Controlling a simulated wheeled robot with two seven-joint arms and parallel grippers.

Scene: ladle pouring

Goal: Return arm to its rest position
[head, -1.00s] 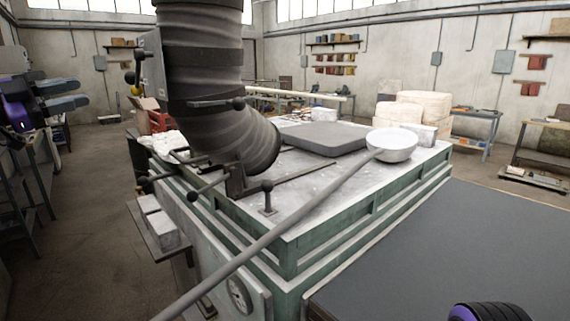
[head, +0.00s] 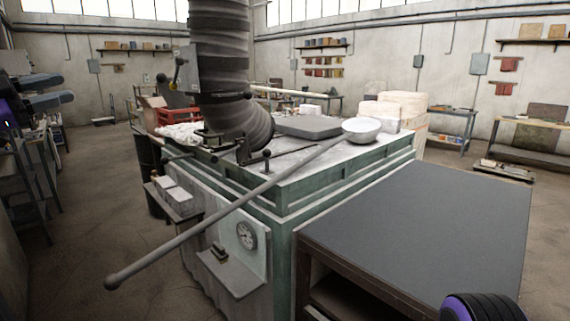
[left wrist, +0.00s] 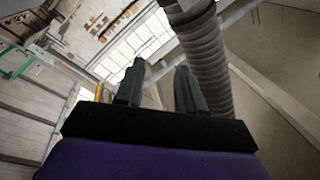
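The ladle has a pale bowl (head: 362,130) and a long grey handle (head: 210,222). It rests across the top of the green-sided furnace (head: 340,187), with the handle sticking out past the near left side and its round end in the air. My left gripper (head: 66,88) is at the far left of the head view, well apart from the ladle. Its two grey fingers are spread and empty, as the left wrist view (left wrist: 160,68) also shows. The right gripper is out of sight; only a purple and black part of mine shows at the bottom right.
A ribbed duct (head: 220,60) hangs over the furnace. A dark-topped table (head: 430,220) stands at the right. A small shelf with pale blocks (head: 175,200) juts from the furnace's left side. The floor (head: 75,240) at left is clear.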

